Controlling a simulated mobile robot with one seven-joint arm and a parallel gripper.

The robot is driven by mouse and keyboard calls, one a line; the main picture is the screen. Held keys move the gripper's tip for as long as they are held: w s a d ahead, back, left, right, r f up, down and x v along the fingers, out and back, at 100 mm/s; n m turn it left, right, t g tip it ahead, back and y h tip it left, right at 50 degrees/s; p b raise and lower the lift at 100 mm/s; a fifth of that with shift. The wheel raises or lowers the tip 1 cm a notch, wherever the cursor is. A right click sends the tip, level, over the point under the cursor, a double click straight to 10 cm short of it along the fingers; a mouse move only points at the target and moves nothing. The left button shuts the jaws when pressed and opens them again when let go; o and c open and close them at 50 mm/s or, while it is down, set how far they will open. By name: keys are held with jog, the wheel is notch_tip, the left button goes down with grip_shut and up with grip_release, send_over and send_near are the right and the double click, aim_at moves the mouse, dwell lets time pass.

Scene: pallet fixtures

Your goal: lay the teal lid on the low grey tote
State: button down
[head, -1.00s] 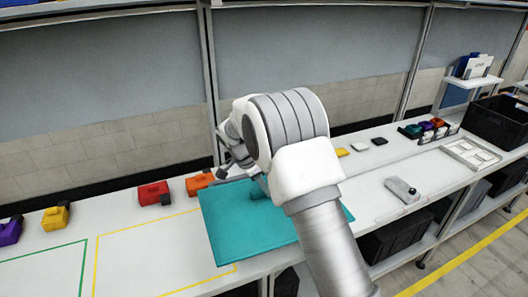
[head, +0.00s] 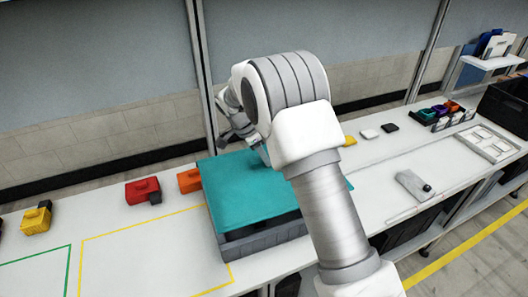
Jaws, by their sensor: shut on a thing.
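The teal lid (head: 245,190) is a flat panel in the middle of the head view, above the low grey tote (head: 262,237). The tote's ribbed front wall shows below the lid's front edge, with a dark gap between them at the front. My gripper (head: 258,150) is at the lid's back part and is shut on it; the fingertips are mostly hidden behind my arm. The lid's right side is partly covered by my arm. I cannot tell whether the lid touches the tote's rim at the back.
A yellow outline (head: 140,250) on the bench lies left of the tote. Red (head: 142,190) and orange (head: 189,181) blocks sit behind it. A grey device (head: 413,185) and a white tray (head: 487,143) stand on the right. A black crate (head: 505,103) is at the far right.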

jog(key=shift+f+b, duration=0.95)
jog(key=shift+f, duration=1.5)
jog(key=shift+f+b, duration=0.65)
jog(key=shift+b, duration=0.75)
jog(key=shift+f+b, duration=0.7)
jog(key=shift+b, duration=0.1)
jog(key=c, duration=0.6)
grip_release()
jog(key=shift+c, duration=0.2)
send_near(262, 165)
jog(key=shift+w+a+r, duration=0.15)
jog(key=shift+a+r, duration=0.65)
jog(key=shift+a, duration=0.2)
